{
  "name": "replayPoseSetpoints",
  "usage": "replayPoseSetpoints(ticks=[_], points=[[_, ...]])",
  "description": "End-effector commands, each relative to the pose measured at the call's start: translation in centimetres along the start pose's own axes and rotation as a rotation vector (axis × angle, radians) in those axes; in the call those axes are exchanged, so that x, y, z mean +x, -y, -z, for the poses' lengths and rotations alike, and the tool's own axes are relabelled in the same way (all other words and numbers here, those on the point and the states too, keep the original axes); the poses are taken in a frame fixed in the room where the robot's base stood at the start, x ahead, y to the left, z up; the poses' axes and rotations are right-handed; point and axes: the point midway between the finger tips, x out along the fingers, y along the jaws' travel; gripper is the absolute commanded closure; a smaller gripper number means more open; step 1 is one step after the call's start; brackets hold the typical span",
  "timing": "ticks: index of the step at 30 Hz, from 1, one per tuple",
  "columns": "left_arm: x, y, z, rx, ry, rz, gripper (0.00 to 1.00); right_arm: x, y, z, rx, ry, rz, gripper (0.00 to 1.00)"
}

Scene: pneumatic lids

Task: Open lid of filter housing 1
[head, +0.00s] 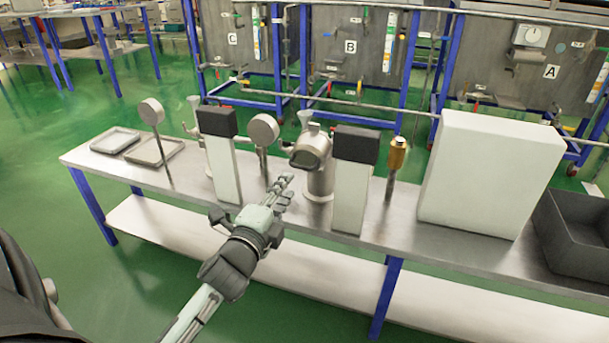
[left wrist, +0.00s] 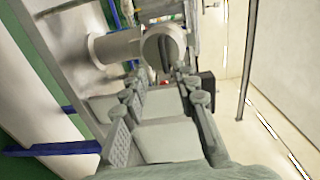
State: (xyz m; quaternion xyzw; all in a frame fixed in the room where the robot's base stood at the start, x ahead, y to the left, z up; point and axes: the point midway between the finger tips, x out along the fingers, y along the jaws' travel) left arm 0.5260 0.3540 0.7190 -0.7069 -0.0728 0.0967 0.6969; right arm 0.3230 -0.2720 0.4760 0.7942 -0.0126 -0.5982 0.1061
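A steel filter housing (head: 319,183) stands on the bench between two white, black-topped units, with its round lid end (head: 310,152) tilted toward me. In the left wrist view, a steel cylinder (left wrist: 115,47) with a dark round end (left wrist: 164,46) lies beyond the fingers. My left gripper (head: 287,187) is in front of the housing, a little to its left. In the left wrist view, the fingers (left wrist: 160,82) are apart with nothing clearly between them. Another housing (head: 194,128) is mostly hidden behind the left white unit. I see no number labels on the housings. My right gripper is not in view.
White units (head: 223,172) and (head: 351,184) flank the housing closely. A round disc on a stem (head: 263,131) stands just left of it. A brass-topped post (head: 397,155), large white box (head: 490,175) and dark bin (head: 577,240) are right. Trays (head: 156,153) lie left.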

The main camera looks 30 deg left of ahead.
Motion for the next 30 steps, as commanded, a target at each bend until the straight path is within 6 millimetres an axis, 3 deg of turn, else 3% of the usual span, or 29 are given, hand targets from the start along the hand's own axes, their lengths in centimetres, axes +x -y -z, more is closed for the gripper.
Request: replayPoseSetpoints(ticks=[5,18,30], points=[[0.6,0.5,0.0,0.02,-0.005,0.017,0.71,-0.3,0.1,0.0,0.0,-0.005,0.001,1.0],[6.8,0.6,0.1,0.017,-0.005,0.015,0.71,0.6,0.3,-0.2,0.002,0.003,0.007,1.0],[7.8,0.5,0.1,0.018,-0.005,0.014,0.71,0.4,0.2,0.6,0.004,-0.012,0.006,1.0]])
